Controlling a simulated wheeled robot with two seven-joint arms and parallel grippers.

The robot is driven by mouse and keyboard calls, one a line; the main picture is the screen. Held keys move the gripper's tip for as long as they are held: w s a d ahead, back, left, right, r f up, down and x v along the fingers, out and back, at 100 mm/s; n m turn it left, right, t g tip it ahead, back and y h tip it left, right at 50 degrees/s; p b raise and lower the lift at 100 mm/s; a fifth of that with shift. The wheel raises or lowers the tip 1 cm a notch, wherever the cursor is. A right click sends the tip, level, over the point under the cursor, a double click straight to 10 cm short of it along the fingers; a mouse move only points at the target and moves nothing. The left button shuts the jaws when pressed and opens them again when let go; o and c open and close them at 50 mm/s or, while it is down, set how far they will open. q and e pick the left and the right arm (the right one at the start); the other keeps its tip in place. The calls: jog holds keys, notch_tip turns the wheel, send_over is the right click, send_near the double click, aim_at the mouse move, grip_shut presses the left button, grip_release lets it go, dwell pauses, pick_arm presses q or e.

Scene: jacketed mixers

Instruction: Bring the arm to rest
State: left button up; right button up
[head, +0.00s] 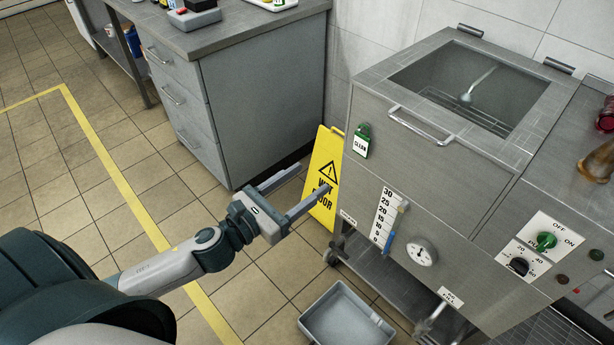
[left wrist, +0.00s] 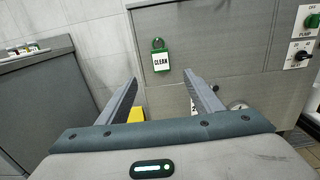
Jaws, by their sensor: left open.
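My left gripper (head: 292,193) is open and empty, held in the air in front of the steel mixer (head: 440,190). Its two fingers also show apart in the left wrist view (left wrist: 166,95), with the mixer's front panel beyond them. My left arm (head: 180,268) reaches in from the lower left. My right gripper is not in view.
A yellow wet-floor sign (head: 322,172) stands behind the gripper, between the grey drawer cabinet (head: 265,100) and the mixer. A grey tray (head: 345,318) is on the floor below. Tiled floor at left is clear.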

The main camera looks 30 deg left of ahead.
pick_arm(q)
jog(key=shift+f, duration=0.1)
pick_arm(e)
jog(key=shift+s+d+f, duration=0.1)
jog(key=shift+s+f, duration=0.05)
pick_arm(q)
jog(key=s+a+f+n+g+y+p, duration=0.2)
jog(key=f+n+g+y, duration=0.1)
jog(key=f+n, duration=0.95)
jog(key=s+a+f+n+g+y+p, duration=0.25)
jog(key=f+n, duration=0.65)
jog(key=f, duration=0.7)
jog(key=s+d+f+n+g, duration=0.3)
jog(key=s+d+f+n, duration=0.2)
jog(key=s+f+n, duration=0.3)
jog(key=s+d+f+n+g+p, duration=0.1)
jog(key=s+d+f+n+g, duration=0.2)
jog(key=s+f+n, duration=0.5)
jog(key=s+d+f, duration=0.1)
jog(key=s+f, duration=0.2)
jog(key=shift+s+d+f+p, duration=0.15)
jog(key=shift+s+d+p, duration=0.1)
jog(key=shift+d+p, duration=0.1)
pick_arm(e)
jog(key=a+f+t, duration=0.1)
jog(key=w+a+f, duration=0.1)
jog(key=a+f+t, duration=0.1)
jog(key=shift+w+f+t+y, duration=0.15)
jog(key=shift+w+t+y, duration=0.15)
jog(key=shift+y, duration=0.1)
